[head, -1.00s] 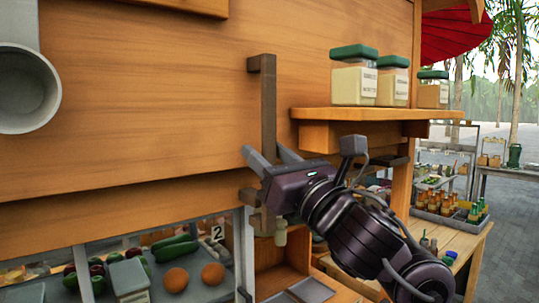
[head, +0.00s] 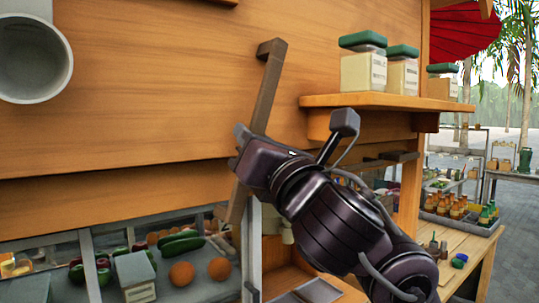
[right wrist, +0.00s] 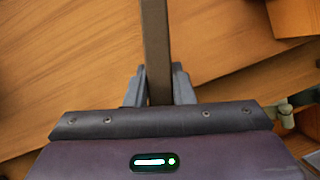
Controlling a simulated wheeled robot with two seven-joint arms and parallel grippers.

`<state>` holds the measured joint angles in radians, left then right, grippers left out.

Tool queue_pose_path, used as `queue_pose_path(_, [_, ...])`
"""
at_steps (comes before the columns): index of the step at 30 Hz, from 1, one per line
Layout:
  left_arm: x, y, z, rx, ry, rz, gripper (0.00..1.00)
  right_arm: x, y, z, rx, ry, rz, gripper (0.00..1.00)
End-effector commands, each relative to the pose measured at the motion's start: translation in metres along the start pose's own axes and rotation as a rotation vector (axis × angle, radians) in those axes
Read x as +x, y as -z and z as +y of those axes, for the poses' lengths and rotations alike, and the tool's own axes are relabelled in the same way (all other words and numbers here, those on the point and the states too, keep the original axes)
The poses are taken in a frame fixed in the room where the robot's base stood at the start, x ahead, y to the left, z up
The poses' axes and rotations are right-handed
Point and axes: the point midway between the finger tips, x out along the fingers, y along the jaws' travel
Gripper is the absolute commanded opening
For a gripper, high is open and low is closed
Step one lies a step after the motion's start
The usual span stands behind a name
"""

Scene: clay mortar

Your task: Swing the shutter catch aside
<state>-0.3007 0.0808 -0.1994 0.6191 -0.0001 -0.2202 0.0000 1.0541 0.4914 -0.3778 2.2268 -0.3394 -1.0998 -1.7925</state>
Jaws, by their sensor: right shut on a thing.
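The shutter catch (head: 267,95) is a long grey-brown bar on the wooden shutter panel (head: 140,90). In the head view it leans, its hooked top end to the right and its lower end to the left. My right gripper (head: 240,150) is at the bar's middle and hides part of it. In the right wrist view the catch (right wrist: 156,40) runs between the two grey fingers of the right gripper (right wrist: 159,88), which are shut on it. My left gripper is not in view.
A wooden shelf (head: 390,102) with green-lidded jars (head: 363,70) juts out just right of the catch. Below the panel, a display holds oranges (head: 182,274) and cucumbers (head: 180,243). A grey round tube (head: 35,60) is at the upper left.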

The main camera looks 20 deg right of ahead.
Motion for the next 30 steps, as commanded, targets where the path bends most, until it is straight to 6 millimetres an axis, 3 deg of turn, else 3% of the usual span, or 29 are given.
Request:
queue_pose_path(5, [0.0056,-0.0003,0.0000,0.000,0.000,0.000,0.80,-0.0001,-0.0017,0.0137,0.088,0.033,-0.003,0.00])
queue_pose_path(16, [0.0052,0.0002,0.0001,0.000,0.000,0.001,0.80,0.0002,-0.0019,0.0159,0.110,0.042,-0.002,0.00])
queue_pose_path(17, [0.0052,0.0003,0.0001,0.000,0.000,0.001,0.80,0.0002,-0.0019,0.0159,0.110,0.042,-0.002,0.24])
queue_pose_path(21, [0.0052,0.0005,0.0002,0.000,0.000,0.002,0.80,0.0002,-0.0017,0.0159,0.108,0.042,-0.001,0.43])
queue_pose_path(30, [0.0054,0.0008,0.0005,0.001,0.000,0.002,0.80,-0.0011,-0.0010,0.0160,0.106,0.041,0.000,0.44])
